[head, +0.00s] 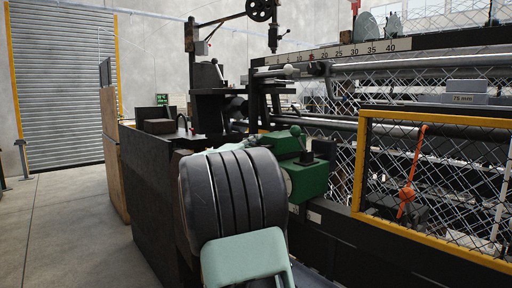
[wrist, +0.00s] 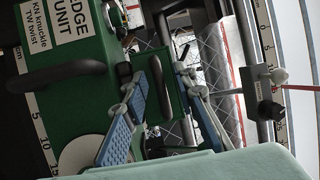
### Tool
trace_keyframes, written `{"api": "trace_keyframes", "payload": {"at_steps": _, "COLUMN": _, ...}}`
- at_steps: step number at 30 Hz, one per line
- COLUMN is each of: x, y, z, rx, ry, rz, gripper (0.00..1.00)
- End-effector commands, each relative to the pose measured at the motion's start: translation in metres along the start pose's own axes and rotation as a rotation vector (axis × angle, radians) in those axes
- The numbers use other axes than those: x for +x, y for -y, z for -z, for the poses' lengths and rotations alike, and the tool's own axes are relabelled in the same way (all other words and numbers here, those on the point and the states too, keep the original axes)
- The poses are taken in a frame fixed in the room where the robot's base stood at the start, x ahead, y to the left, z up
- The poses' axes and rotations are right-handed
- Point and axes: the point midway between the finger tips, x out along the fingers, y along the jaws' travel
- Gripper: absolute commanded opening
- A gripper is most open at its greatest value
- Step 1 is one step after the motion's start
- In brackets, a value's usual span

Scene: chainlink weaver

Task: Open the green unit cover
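The green edge unit (head: 308,178) sits at the left end of the machine in the head view, with a rounded green top part (head: 285,143) bearing a small knob. In the wrist view the green unit (wrist: 85,55) fills the upper left, with a white "EDGE UNIT" label and a dark handle bar (wrist: 60,82). A narrow green panel (wrist: 172,92) shows between my fingers. My gripper (wrist: 167,78) is open, its blue-padded fingers either side of that panel; contact cannot be told. In the head view my arm hides the gripper and part of the unit.
A dark cabinet (head: 150,185) is on the left. Long rollers and a ruler bar (head: 350,50) run behind. The floor (head: 60,225) at far left is clear.

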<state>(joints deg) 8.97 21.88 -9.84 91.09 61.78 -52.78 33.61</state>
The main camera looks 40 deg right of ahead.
Motion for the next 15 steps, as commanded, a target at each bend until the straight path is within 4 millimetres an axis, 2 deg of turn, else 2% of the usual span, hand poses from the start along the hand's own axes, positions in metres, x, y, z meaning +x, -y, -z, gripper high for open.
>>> {"api": "trace_keyframes", "payload": {"at_steps": 5, "x": 0.0, "y": 0.0001, "z": -0.0001, "rx": 0.0, "ry": 0.0, "rz": 0.0, "gripper": 0.26}}
{"api": "trace_keyframes", "payload": {"at_steps": 12, "x": -0.0003, "y": 0.0002, "z": -0.0002, "rx": 0.0, "ry": 0.001, "rz": 0.0, "gripper": 0.0}}
{"api": "trace_keyframes", "payload": {"at_steps": 15, "x": -0.0004, "y": 0.0001, "z": -0.0002, "rx": 0.0, "ry": 0.001, "rz": 0.0, "gripper": 0.0}}
